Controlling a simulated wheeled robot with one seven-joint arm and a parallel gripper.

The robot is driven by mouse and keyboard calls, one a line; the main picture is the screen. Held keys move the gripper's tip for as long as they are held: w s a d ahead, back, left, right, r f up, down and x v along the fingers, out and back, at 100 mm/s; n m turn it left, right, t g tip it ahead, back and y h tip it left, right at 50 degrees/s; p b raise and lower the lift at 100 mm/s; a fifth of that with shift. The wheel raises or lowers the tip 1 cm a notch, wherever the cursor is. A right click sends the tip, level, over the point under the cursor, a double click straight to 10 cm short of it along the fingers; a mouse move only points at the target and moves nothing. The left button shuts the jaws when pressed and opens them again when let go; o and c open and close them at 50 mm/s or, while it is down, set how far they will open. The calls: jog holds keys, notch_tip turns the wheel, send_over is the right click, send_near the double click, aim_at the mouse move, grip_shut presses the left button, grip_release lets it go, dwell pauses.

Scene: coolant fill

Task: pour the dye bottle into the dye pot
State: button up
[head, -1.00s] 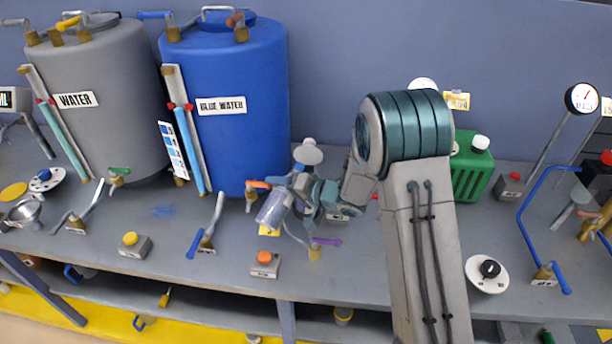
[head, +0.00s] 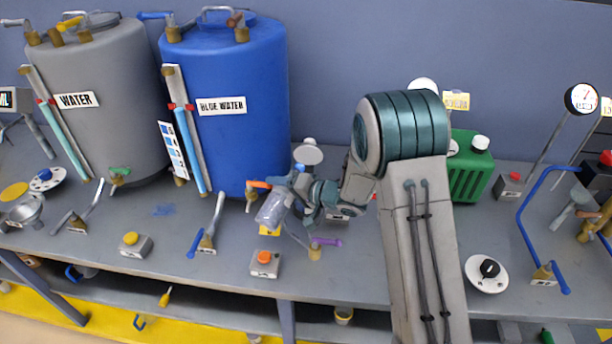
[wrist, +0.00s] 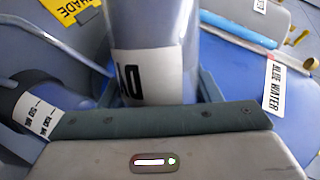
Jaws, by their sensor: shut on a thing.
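The dye bottle (head: 270,210) is clear and pale violet, and it is held tilted above the bench in the head view. In the wrist view the bottle (wrist: 150,30) stands between my fingers, with a white label reading "DY" partly hidden by my gripper. My gripper (head: 287,194) is shut on it, in front of the blue tank. I cannot pick out the dye pot for certain. A dark container (wrist: 25,105) with a white label marked 50 and 100 ml lies to the left in the wrist view. The bottle's mouth and any liquid stream are not clear.
A blue water tank (head: 230,140) stands behind the bottle, with a grey water tank (head: 105,130) to its left. An orange button box (head: 265,263) and a blue-handled valve (head: 206,240) are close by. A green canister (head: 470,175) stands right of my arm.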

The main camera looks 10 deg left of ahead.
dwell(1.6)
jog(key=shift+f, duration=0.1)
